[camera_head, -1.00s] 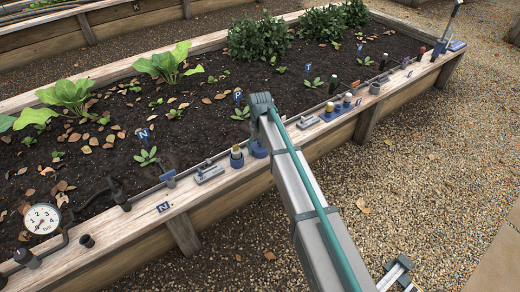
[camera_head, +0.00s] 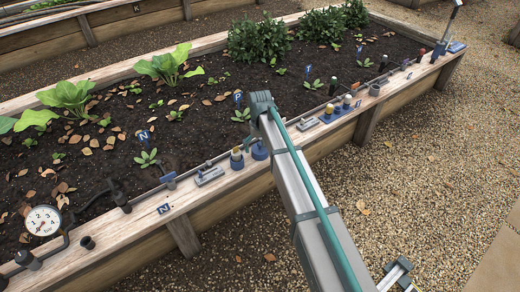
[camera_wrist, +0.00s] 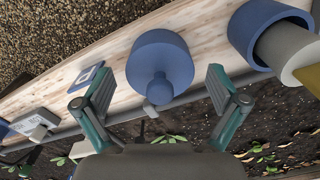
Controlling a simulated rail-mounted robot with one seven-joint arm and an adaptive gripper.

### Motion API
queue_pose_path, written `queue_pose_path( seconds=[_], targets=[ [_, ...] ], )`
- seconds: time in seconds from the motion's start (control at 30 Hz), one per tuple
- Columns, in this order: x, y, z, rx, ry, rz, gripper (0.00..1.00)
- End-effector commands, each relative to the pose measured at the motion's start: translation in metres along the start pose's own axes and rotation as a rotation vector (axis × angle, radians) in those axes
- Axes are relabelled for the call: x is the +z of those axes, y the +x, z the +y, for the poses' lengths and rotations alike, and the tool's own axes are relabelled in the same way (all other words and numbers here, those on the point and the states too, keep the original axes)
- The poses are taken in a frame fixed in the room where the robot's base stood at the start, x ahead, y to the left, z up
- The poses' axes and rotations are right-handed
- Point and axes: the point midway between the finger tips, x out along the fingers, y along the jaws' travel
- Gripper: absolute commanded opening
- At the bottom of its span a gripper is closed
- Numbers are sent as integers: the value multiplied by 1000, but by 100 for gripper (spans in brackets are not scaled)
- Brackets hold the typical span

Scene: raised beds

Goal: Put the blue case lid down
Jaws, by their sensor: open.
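The blue case lid (camera_wrist: 160,62) is a round blue disc with a small knob, seen in the wrist view on the pale wooden plank. My gripper (camera_wrist: 157,88) is open, with one finger on each side of the lid's knob and a visible gap to both. In the head view the blue lid (camera_head: 260,151) sits on the bed's front plank, just left of my arm. Beside it stands a blue cup (camera_wrist: 242,35) holding a grey cylinder with a yellowish end; it also shows in the head view (camera_head: 237,165). My fingers are hidden in the head view.
A grey clamp-like fitting (camera_head: 209,176) lies left of the cup on the plank (camera_head: 140,232). A blue tray (camera_head: 335,113) with small cylinders stands to the right. A dial gauge (camera_head: 43,220) and dark pipe stand at the left. Plants grow in the soil behind.

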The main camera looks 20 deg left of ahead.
Motion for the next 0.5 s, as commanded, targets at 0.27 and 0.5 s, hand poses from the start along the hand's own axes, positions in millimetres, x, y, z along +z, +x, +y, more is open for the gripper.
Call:
queue_pose_path(
  seconds=[0.27, 0.5],
  targets=[
    [0, -59, 0, 0, 0, 1, 96],
    [0, -94, 0, 0, 0, 0, 96]
  ],
)
